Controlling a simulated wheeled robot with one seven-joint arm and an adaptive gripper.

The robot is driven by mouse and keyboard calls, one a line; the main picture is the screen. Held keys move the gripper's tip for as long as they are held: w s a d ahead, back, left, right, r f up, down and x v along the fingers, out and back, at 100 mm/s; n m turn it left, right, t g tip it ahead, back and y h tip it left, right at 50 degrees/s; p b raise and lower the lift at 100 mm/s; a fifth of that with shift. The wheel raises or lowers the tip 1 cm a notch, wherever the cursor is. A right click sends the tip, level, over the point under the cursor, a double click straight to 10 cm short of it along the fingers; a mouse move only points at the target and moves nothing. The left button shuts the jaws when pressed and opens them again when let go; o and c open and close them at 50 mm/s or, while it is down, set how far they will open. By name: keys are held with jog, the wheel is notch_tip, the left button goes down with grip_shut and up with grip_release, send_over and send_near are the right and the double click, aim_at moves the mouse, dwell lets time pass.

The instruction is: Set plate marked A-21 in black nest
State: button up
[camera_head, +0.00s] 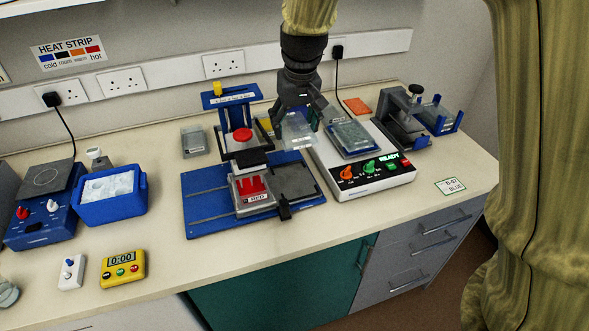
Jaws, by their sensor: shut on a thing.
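My gripper (299,117) is shut on a clear plate (299,132). It holds the plate above the back of the bench, between the red-knobbed press and the white READY unit. Any marking on the held plate is too small to read. A dark, flat square bed (297,183) lies on the blue baseplate, right of the press; it looks empty and may be the black nest.
The white READY unit (372,179) bears another plate (350,136). A black stand with a blue holder (439,115) is at right. A grey plate (194,141) lies left of the press. A blue ice tub (111,205) stands further left.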

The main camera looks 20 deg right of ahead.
aim_at(294, 181)
jog(key=s+p+x, duration=0.1)
jog(key=x, duration=0.4)
jog(key=s+p+x, duration=0.1)
jog(key=x, duration=0.4)
jog(key=s+p+x, duration=0.1)
jog(key=x, duration=0.5)
jog(key=shift+s+f, duration=0.1)
jog(key=shift+f, duration=0.3)
jog(key=shift+f, duration=0.15)
jog(key=o, duration=1.5)
jog(key=shift+b+v, duration=0.95)
jog(key=shift+v, duration=2.9)
